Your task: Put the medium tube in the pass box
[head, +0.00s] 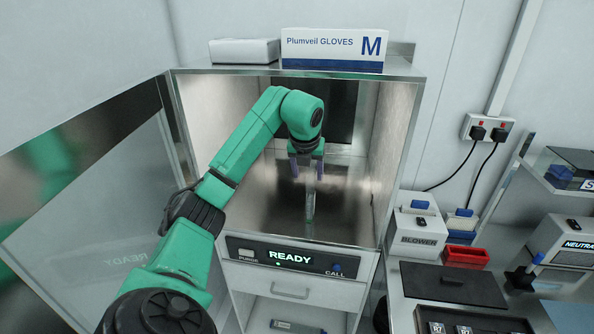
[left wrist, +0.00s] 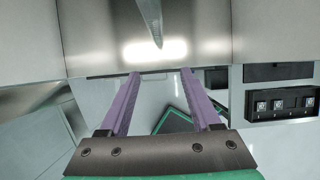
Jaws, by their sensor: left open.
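The pass box (head: 268,205) stands open, and its steel floor also shows in the left wrist view (left wrist: 95,40). A thin clear tube (head: 310,206) is inside on the floor, apparently lying down. In the left wrist view the tube (left wrist: 151,18) runs in from the top edge, its narrow end toward the box front. My left gripper (head: 307,173) is inside the box, open and empty, just behind and above the tube. Its purple fingers show in the left wrist view (left wrist: 160,76), apart from the tube. My right gripper is out of view.
The glass door (head: 95,205) is swung open to the left. The front panel (head: 305,260) reads READY. A glove box (head: 333,50) sits on top. At right, a bench holds a blower (head: 418,240), a red bin (head: 465,257) and a dark rack (head: 470,322).

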